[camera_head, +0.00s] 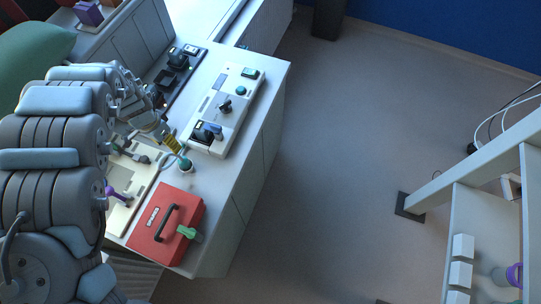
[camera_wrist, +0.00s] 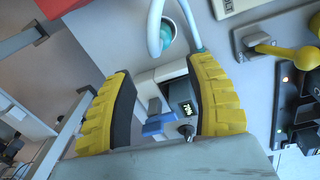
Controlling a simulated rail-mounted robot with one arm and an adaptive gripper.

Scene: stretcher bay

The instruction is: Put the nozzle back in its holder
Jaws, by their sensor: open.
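My gripper (camera_head: 172,143) is low over the white counter. Its yellow-padded fingers are open with nothing between the tips in the wrist view (camera_wrist: 160,78). A thin white hose (camera_wrist: 154,22) bends down beside a round teal-rimmed fitting (camera_wrist: 167,38) in the countertop, just beyond the fingertips. The fitting also shows in the head view (camera_head: 186,165). A slim pale teal piece, perhaps the nozzle (camera_wrist: 193,28), runs down toward the right finger, which hides its lower end. I cannot tell which part is its holder.
A grey device with a lit display (camera_wrist: 181,108) and a blue part (camera_wrist: 159,125) lies below the fingers. A yellow-knobbed lever (camera_wrist: 303,57) is at right. A red case (camera_head: 165,225) with a green latch stands at the counter's near end. Floor right of the counter is clear.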

